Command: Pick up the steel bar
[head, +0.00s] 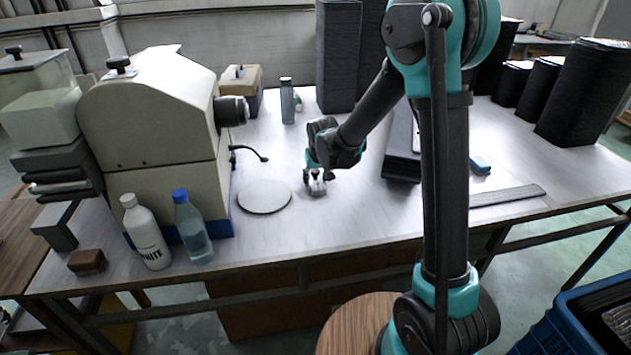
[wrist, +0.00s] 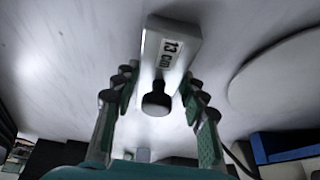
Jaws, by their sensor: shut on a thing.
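The steel bar (wrist: 178,38) shows in the wrist view as a short pale grey block with a "13 cm" label and a dark round knob (wrist: 157,100) on it. My gripper (wrist: 160,88) has its two fingers on either side of the knob and is shut on the bar. In the head view the bar (head: 317,188) is a small pale shape below my gripper (head: 316,175), close over the table. Whether it touches the table is hard to tell.
A pale round disc (head: 265,196) lies left of my gripper. A beige machine (head: 150,125), a white bottle (head: 146,235) and a blue-capped bottle (head: 193,230) stand further left. A dark block (head: 402,150) and a flat grey strip (head: 507,196) are right.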

